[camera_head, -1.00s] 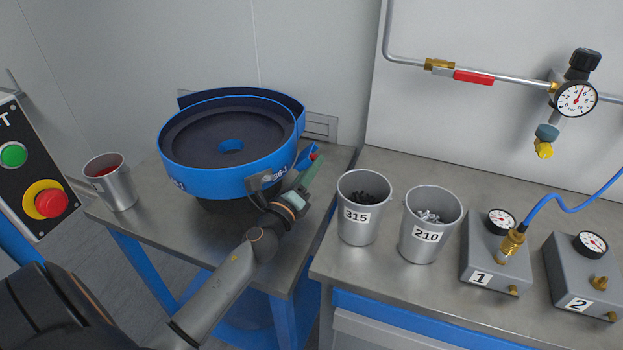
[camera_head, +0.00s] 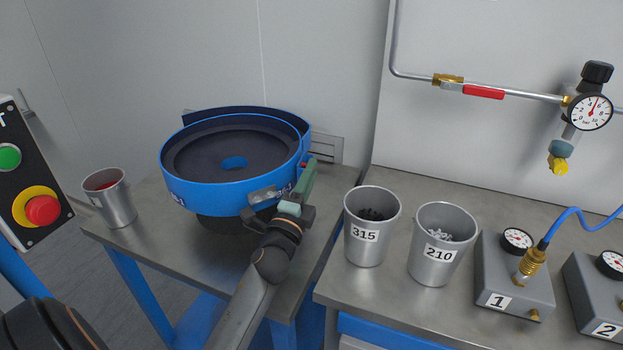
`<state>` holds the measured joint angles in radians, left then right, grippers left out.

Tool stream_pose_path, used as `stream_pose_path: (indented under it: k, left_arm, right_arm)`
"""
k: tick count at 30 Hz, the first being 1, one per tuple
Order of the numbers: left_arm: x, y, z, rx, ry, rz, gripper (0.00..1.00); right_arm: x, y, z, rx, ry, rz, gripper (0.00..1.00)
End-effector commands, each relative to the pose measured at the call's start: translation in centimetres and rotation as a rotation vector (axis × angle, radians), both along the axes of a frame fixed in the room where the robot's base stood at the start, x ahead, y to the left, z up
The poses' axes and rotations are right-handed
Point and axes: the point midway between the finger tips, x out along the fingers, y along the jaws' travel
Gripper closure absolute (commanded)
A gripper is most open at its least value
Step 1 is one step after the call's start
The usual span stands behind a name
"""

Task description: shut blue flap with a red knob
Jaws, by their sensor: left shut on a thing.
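The round blue bowl feeder (camera_head: 205,197) stands on the left table, its dark inside facing up. The blue flap (camera_head: 299,175) is at the bowl's right side, mostly hidden behind my gripper. It appears close to the bowl wall; whether it is fully shut I cannot tell. A bit of its red knob (camera_head: 304,165) shows beside the green fingertip. My left gripper (camera_head: 304,180), with green fingers, reaches up from below and is shut at the knob, touching the bowl's side. My right gripper is not in view.
A cup with red contents (camera_head: 115,206) stands left of the bowl. Cups 315 (camera_head: 368,250) and 210 (camera_head: 437,263) stand on the right bench, near my left forearm. Gauge boxes 1 (camera_head: 510,280) and 2 (camera_head: 590,300) are farther right. A button panel (camera_head: 20,185) is at the left.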

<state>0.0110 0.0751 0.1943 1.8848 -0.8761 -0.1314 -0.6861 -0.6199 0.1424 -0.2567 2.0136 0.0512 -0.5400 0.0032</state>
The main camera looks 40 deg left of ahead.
Motion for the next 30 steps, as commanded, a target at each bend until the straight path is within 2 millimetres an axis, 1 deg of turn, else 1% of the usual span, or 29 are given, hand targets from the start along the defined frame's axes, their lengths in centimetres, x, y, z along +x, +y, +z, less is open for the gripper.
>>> stream_pose_path:
  k: [16,17,18,24,25,30]
  left_arm:
    - [-0.04,0.14,0.08,-0.028,-0.011,0.001,1.00]
    - [-0.04,0.15,0.08,-0.028,-0.010,0.001,0.70]
    - [-0.04,0.14,0.08,-0.028,-0.010,0.001,0.66]
    - [-0.04,0.12,0.09,-0.025,-0.010,0.001,0.43]
    - [-0.03,0.11,0.08,-0.025,-0.010,0.001,0.41]
    - [-0.03,0.10,0.08,-0.024,-0.009,0.000,0.41]
  right_arm:
    - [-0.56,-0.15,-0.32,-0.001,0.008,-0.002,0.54]
    - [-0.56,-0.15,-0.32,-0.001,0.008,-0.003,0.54]
    - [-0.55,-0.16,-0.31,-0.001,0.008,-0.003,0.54]
    - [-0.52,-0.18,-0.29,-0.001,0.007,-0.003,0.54]
    - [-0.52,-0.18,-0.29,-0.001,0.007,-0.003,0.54]
    - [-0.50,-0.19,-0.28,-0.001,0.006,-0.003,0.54]
